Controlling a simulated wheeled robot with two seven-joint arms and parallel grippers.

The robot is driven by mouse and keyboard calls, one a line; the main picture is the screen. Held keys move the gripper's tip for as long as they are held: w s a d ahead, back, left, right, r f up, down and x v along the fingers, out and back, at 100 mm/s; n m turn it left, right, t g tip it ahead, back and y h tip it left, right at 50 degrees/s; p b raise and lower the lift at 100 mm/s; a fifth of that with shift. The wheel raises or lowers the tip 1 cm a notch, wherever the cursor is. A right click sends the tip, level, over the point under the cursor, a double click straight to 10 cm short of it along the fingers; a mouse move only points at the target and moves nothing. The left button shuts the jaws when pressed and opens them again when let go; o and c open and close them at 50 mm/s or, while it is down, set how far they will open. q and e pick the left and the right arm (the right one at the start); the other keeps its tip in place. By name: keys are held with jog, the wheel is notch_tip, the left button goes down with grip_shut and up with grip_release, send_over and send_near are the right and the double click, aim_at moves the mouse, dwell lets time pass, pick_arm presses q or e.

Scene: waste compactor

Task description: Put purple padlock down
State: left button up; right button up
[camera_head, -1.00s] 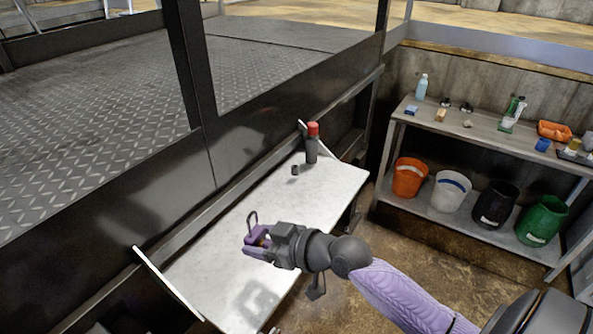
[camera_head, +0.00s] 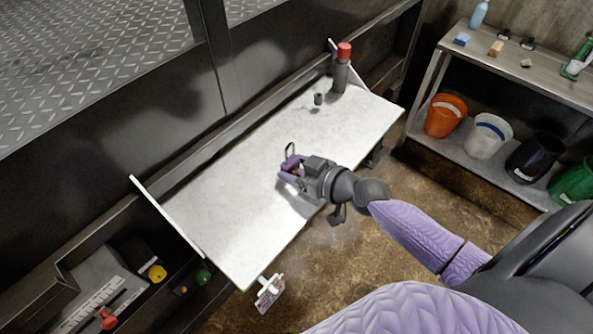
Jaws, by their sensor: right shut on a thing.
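The purple padlock (camera_head: 290,162) with its dark shackle pointing up is in my right gripper (camera_head: 296,172), which is shut on it. The gripper hides part of the padlock. Both are over the white tabletop (camera_head: 215,190), near its middle and front edge. I cannot tell for sure whether the padlock touches the surface. My left gripper is not in view.
A dark bottle with a red cap (camera_head: 342,70) stands at the table's far end beside a small dark cylinder (camera_head: 318,98). A white plate (camera_head: 168,218) rises at the near end. A shelf (camera_head: 520,75) with buckets is at right. The table's left part is clear.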

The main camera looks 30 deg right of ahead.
jog(key=shift+r, duration=0.15)
jog(key=o, duration=1.1)
jog(key=v, duration=1.1)
jog(key=s+d+f+m+g+h, duration=0.2)
jog(key=s+d+f+h, duration=0.15)
jog(key=f, duration=0.65)
jog(key=s+d+f+m+g+h, duration=0.1)
jog(key=s+d+f+g+h, duration=0.1)
jog(key=s+d+f, duration=0.5)
jog(key=s+a+f+g, duration=0.2)
jog(key=s+a+f, duration=0.3)
jog(key=f, duration=0.1)
jog(key=s+a+f+g, duration=0.3)
jog(key=s+a+f, duration=0.2)
jog(key=s+a+f+n+g, duration=0.1)
jog(key=s+a+f+g, duration=0.2)
jog(key=s+a+f, duration=0.2)
jog(key=shift+a+f, duration=0.55)
jog(key=shift+f, duration=0.35)
